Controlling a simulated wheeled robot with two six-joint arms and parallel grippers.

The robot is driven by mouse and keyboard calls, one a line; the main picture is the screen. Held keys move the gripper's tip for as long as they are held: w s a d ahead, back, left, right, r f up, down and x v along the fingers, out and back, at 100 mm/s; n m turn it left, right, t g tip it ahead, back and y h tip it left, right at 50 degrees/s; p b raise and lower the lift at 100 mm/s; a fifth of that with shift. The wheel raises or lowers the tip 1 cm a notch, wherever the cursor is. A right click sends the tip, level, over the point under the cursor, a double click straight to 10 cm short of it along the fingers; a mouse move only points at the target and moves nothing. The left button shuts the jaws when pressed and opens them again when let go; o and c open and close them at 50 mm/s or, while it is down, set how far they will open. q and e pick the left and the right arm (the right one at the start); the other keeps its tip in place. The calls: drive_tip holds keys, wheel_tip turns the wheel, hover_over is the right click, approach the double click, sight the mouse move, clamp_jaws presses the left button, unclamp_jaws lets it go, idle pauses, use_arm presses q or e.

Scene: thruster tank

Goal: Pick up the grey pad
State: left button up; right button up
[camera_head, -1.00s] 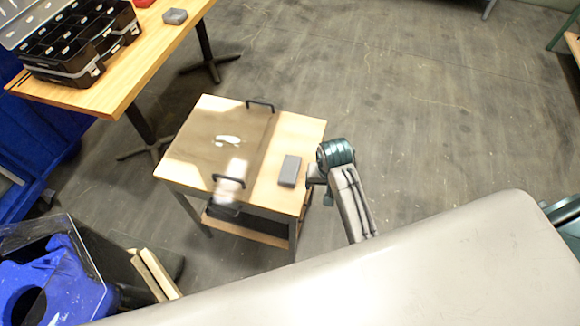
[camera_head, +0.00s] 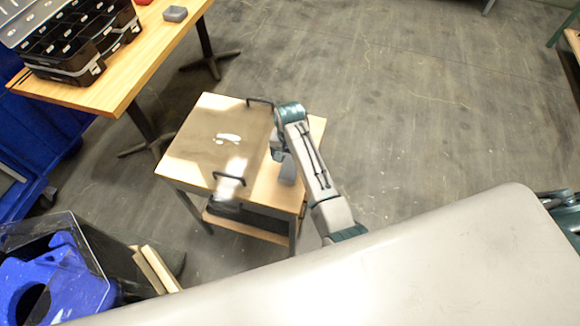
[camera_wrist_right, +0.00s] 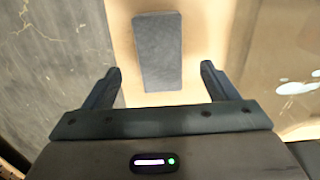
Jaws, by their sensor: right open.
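The grey pad (camera_head: 288,173) lies flat on the right part of the small wooden table (camera_head: 309,128), partly hidden by my right arm. In the right wrist view the grey pad (camera_wrist_right: 158,50) is a plain dark rectangle, lengthwise between the lines of the two fingers and mostly beyond their tips. My right gripper (camera_wrist_right: 160,72) is open and empty, with one finger to each side of the pad's near end, not touching it. In the head view my right gripper (camera_head: 280,156) is over the table beside the pad. My left gripper is not in view.
A see-through tank (camera_head: 205,143) with black handles (camera_head: 229,178) stands on the table just left of the pad. A workbench (camera_head: 120,83) at upper left bears a black organizer case (camera_head: 68,50) and a small grey block (camera_head: 175,14). The floor to the right is open.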

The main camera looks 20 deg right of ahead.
sight(290, 166)
wheel_tip(290, 166, down, 5)
drive_tip(key=shift+d+f+p, duration=0.1)
drive_tip(key=shift+p, duration=0.8)
drive_tip(key=shift+w+f, duration=0.1)
drive_tip(key=shift+f, duration=0.2)
drive_tip(key=shift+c, duration=0.2)
drive_tip(key=c, duration=1)
